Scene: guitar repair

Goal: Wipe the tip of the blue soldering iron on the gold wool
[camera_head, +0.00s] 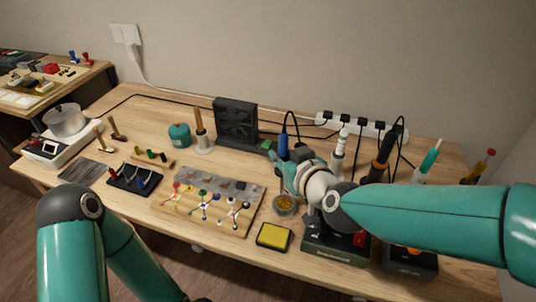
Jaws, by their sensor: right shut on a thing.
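The blue soldering iron (283,146) stands roughly upright, with its blue handle showing above my right gripper (286,164) and its cable arching up from the top. My right gripper is shut on it. The iron's tip is hidden behind the gripper. The gold wool (285,202) sits in a small round holder on the bench, just below my right gripper in the picture. I cannot tell whether the tip touches the wool. Of my left arm, only links show at the lower left; its gripper is out of view.
A yellow sponge in a black tray (274,236) lies left of the dark soldering stations (336,245). A wooden board with coloured-wire parts (210,205) lies further left. A black fan unit (235,122) and a white power strip (362,126) stand behind. Other irons stand upright at the right.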

